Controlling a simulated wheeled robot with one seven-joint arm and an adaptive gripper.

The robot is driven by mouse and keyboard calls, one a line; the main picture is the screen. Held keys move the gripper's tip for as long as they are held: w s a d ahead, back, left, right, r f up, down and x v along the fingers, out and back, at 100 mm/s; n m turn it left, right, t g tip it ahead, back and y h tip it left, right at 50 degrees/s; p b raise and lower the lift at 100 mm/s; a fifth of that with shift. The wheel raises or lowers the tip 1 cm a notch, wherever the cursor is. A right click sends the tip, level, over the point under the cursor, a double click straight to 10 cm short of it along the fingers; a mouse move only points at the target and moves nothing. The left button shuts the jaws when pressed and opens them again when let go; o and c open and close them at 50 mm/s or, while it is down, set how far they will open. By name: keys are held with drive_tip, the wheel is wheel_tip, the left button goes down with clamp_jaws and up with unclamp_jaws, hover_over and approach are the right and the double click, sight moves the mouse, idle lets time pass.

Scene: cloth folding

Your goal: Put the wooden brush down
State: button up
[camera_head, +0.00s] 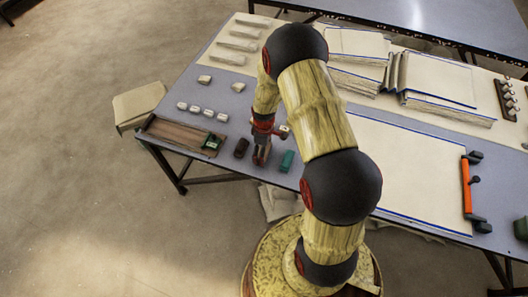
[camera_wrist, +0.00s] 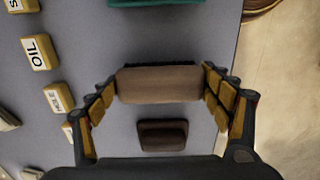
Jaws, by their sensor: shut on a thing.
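The wooden brush (camera_wrist: 158,84) is a brown block with a dark bristle edge. In the wrist view my gripper (camera_wrist: 160,90) has one finger at each end of it and is shut on it. In the head view my gripper (camera_head: 262,155) points down at the table's near left part, with the brush partly hidden by it. I cannot tell whether the brush touches the table or hangs just above it.
A dark brown block (camera_head: 241,148) and a green block (camera_head: 287,161) stand on either side of the brush. Small labelled blocks (camera_head: 202,111), a wooden tray (camera_head: 176,134) and cloth stacks (camera_head: 440,80) share the table. The table's front edge is close.

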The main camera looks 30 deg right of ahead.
drive_tip(key=shift+f, duration=0.15)
drive_tip(key=o, duration=1)
drive_tip(key=shift+o, duration=0.5)
